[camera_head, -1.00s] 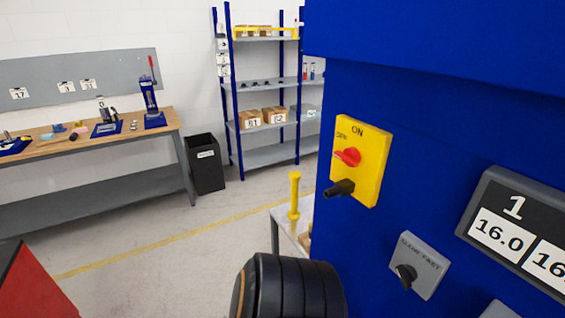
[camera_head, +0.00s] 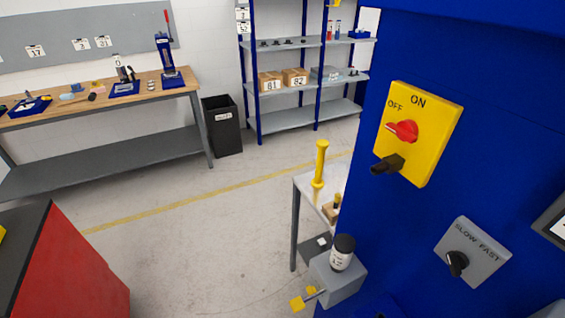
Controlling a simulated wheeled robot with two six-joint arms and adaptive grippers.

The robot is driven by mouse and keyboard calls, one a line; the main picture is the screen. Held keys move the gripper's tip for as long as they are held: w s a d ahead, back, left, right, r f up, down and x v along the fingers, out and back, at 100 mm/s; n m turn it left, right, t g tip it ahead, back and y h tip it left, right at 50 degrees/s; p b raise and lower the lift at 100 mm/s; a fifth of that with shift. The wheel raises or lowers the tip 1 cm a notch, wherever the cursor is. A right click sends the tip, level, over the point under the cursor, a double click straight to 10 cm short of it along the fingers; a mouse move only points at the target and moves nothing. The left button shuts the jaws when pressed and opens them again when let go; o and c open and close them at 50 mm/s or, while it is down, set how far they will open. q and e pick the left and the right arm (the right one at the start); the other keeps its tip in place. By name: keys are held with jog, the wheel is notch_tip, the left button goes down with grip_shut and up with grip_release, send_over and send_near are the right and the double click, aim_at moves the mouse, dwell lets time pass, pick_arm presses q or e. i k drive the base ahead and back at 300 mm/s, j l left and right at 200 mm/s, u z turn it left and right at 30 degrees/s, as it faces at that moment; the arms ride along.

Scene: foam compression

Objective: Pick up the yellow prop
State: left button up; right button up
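A yellow upright post-like piece (camera_head: 319,165), which looks like the yellow prop, stands on a small light table (camera_head: 306,186) left of the blue machine. It has a wider top and a collar partway down. Nothing of mine touches it. Neither of my grippers shows in the head view, so their state is hidden.
The blue machine (camera_head: 500,150) fills the right, with a yellow switch box (camera_head: 420,135). A red cabinet (camera_head: 75,270) is at lower left. Open floor (camera_head: 200,250) lies between.

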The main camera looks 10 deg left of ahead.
aim_at(323, 144)
jog(key=z, duration=1.65)
jog(key=j+z, duration=0.45)
jog(key=k+j+z, duration=0.1)
jog(key=z, duration=0.35)
jog(key=k+j+z, duration=0.15)
jog(key=j+z, duration=0.15)
jog(key=z, duration=0.15)
jog(key=k+j+z, duration=0.2)
jog(key=z, duration=0.25)
jog(key=k+j+z, duration=0.2)
jog(key=z, duration=0.2)
jog(key=k+j+z, duration=0.25)
jog(key=z, duration=0.15)
jog(key=k+j+z, duration=0.15)
jog(key=k+z, duration=0.25)
jog(key=k+j+z, duration=0.1)
jog(key=z, duration=0.25)
jog(key=k+j+u, duration=0.1)
jog(key=k+u, duration=0.4)
jog(key=k+j+u, duration=0.25)
jog(key=k+u, duration=0.2)
jog(key=k+j+u, duration=0.5)
jog(key=i+l, duration=0.05)
jog(key=i, duration=0.05)
